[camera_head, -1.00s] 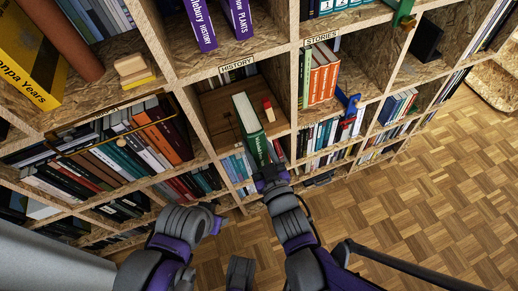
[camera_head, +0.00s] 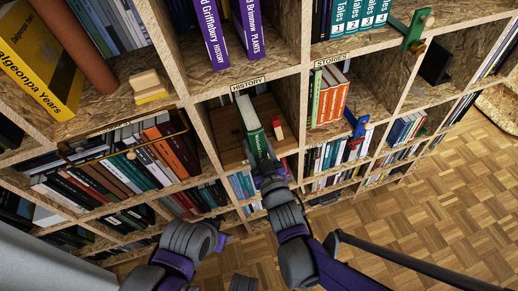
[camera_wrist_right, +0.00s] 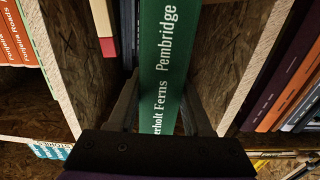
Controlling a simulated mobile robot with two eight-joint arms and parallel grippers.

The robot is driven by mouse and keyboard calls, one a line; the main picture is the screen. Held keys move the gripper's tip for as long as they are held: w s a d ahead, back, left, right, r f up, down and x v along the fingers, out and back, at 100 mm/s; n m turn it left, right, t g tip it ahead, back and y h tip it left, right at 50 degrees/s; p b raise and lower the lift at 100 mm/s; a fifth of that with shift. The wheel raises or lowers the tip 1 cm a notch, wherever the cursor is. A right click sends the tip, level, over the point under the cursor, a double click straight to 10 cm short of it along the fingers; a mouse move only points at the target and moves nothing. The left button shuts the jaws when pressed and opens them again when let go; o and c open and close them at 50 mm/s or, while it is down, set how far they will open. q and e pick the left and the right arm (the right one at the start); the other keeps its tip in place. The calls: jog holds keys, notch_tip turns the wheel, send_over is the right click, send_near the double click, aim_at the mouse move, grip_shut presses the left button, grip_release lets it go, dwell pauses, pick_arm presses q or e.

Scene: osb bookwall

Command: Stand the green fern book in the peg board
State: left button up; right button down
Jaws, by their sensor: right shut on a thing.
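The green fern book (camera_head: 253,128) is in the compartment under the HISTORY label, its spine towards me and its pale page edge showing on top. My right gripper (camera_head: 264,168) is shut on its lower, near end. In the right wrist view the green spine (camera_wrist_right: 163,60) stands between the fingers of my right gripper (camera_wrist_right: 160,118). The brown peg board (camera_head: 228,157) lies in the same compartment; the book and gripper hide part of it. Whether the book touches the board cannot be told.
A small red and pale block (camera_head: 277,128) stands just right of the book. Upright chipboard dividers (camera_wrist_right: 262,60) flank the compartment. Purple books (camera_head: 213,35) overhang the shelf above.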

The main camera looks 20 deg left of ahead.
jog(key=shift+x, duration=6)
jog(key=shift+f, duration=0.2)
jog(key=shift+c, duration=1.2)
grip_release()
jog(key=shift+s+d, duration=0.1)
jog(key=shift+s, duration=0.05)
jog(key=v, duration=1)
jog(key=shift+s+d, duration=0.2)
jog(key=shift+s, duration=0.05)
